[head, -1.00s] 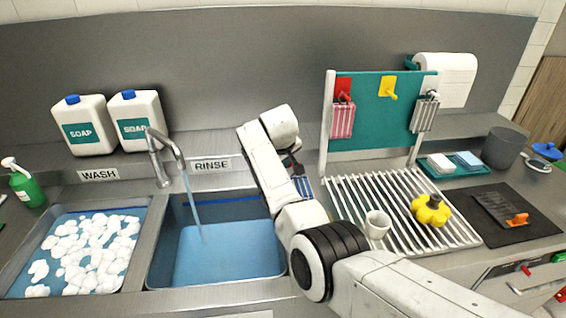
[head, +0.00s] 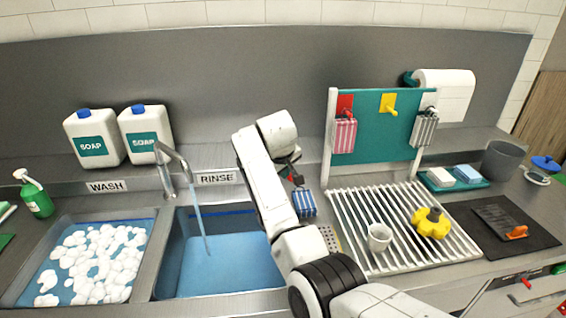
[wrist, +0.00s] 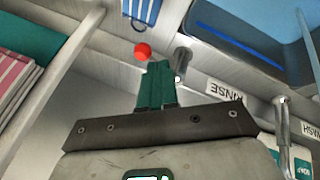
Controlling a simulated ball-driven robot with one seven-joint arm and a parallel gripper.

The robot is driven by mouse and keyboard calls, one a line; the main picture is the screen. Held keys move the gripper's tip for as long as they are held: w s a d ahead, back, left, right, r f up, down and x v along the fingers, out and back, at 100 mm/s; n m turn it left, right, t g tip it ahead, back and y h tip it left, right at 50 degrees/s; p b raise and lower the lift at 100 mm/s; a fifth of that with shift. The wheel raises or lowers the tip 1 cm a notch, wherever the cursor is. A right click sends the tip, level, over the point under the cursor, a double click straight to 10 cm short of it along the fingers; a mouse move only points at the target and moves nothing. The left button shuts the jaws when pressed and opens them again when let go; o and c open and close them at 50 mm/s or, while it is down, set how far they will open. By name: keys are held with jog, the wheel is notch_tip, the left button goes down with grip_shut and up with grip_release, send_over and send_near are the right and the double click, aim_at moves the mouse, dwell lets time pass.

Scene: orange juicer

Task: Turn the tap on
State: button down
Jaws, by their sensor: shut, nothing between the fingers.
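The metal tap (head: 172,160) arches over the rinse sink (head: 238,287), and a stream of water (head: 203,225) falls from its spout. The tap also shows at the right of the wrist view (wrist: 284,130). A red ball-shaped knob (wrist: 142,51) lies just beyond my fingertips in the wrist view; it is small in the head view (head: 298,180). My gripper (wrist: 155,68) is shut and empty, its green fingers together. The fingertips look close to the knob, but I cannot tell whether they touch it. In the head view my wrist mostly hides the fingers.
A blue-striped cloth (head: 305,204) is beside my arm. A drying rack (head: 350,225) with a white cup (head: 380,237) and a yellow knobbed thing (head: 431,222) stands right. A teal board (head: 385,130) rises behind it. Soap bottles (head: 93,140) stand behind the foamy wash sink (head: 30,290).

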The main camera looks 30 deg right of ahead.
jog(key=v, duration=0.6)
jog(key=shift+s+b, duration=0.2)
jog(key=shift+b, duration=0.2)
